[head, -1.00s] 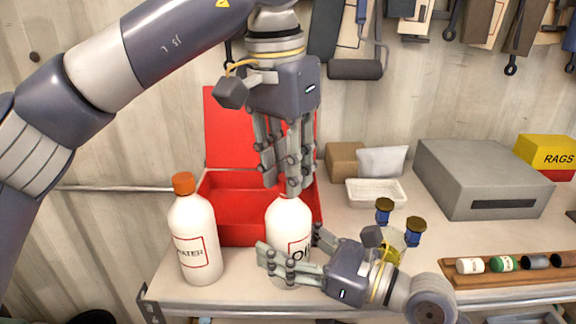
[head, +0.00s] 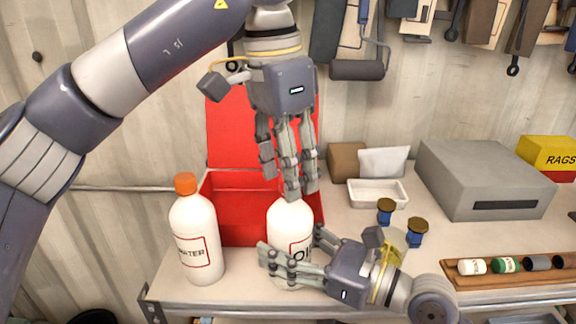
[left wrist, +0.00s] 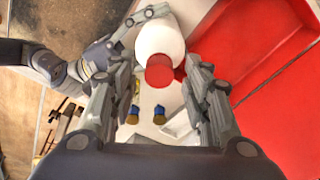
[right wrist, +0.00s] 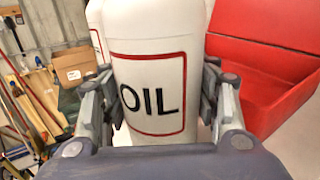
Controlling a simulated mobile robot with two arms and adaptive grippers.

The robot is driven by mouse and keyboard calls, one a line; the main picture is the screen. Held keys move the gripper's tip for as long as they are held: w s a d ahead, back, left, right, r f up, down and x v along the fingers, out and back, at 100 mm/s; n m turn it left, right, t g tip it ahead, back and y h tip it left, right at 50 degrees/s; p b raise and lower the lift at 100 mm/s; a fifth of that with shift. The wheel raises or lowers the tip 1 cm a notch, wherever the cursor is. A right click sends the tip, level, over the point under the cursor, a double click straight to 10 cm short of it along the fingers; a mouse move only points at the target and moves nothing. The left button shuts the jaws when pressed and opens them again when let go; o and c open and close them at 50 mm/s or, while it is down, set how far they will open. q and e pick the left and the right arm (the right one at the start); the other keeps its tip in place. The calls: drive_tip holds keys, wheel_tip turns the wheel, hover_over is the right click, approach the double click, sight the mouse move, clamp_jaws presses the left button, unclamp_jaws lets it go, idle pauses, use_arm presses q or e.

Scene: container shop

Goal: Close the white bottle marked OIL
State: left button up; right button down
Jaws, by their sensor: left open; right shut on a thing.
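The white bottle marked OIL (head: 288,218) stands upright on the bench in front of the red toolbox. Its label fills the middle of the right wrist view (right wrist: 152,98). My right gripper (head: 290,243) is shut on the bottle's body from the right. My left gripper (head: 290,184) points down over the bottle's top and is open. In the left wrist view, a red cap (left wrist: 159,71) sits at the bottle's neck, between the spread left fingers and apart from them. In the head view the fingers hide the cap. I cannot tell how tight it is.
A white WATER bottle (head: 195,243) with an orange cap stands close on the left. The open red toolbox (head: 228,215) is behind. Two blue jars (head: 415,233), a white tray (head: 377,193) and a grey box (head: 484,178) are to the right. The bench's front edge is near.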

use_arm(q)
drive_tip(key=shift+r, duration=2.3)
drive_tip(key=shift+c, duration=0.4)
